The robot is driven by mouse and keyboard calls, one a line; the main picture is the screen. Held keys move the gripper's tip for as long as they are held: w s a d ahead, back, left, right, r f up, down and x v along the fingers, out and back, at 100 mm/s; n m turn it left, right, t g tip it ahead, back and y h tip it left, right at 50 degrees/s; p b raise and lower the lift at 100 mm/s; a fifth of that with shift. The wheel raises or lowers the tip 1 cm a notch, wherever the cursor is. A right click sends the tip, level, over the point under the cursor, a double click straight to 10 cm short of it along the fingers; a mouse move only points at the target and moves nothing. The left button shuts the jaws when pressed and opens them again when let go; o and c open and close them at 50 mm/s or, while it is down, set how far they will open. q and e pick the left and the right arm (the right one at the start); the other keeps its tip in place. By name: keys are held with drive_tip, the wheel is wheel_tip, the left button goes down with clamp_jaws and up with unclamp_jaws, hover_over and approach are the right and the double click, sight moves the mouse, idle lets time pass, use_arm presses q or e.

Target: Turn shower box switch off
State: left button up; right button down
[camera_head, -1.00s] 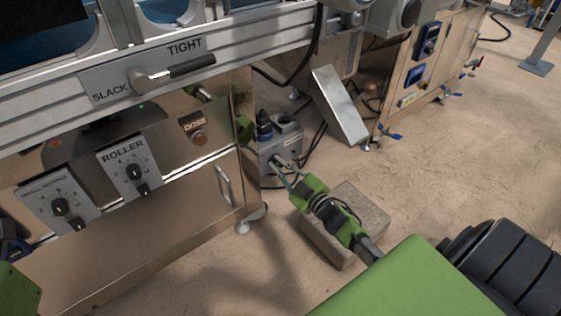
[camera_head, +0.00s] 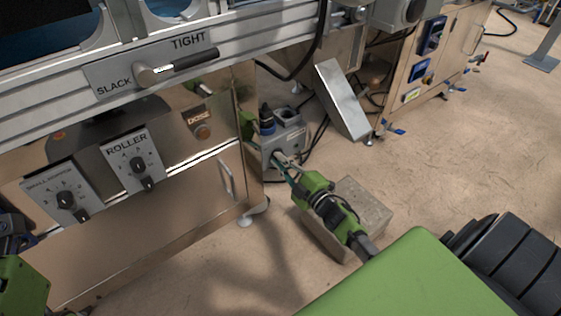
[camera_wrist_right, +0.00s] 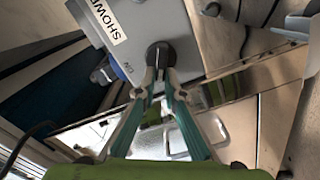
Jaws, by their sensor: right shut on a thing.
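The shower box (camera_head: 285,140) is a grey box beside the steel cabinet, low near the floor. In the right wrist view its grey face (camera_wrist_right: 185,22) carries a "SHOW..." label, partly cut off. A dark round switch (camera_wrist_right: 160,54) sits on that face, with small lettering beside it. My right gripper (camera_head: 281,161) reaches the front of the box. In the right wrist view its fingertips (camera_wrist_right: 160,75) are closed on the switch. The fingers hide part of the switch, so its exact setting cannot be read. My left gripper (camera_head: 12,235) shows only in part at the left edge.
The steel cabinet (camera_head: 190,215) with ROLLER and other dials stands left of the box. A stone-like block (camera_head: 365,205) lies under my right wrist. A slanted metal plate (camera_head: 341,98) and dark cables are right of the box. Open floor (camera_head: 470,160) lies farther right.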

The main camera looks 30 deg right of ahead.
drive_tip(key=c, duration=2.1)
unclamp_jaws()
drive_tip(key=shift+c, duration=0.2)
drive_tip(key=s, duration=1.2)
drive_tip(key=shift+d, duration=0.45)
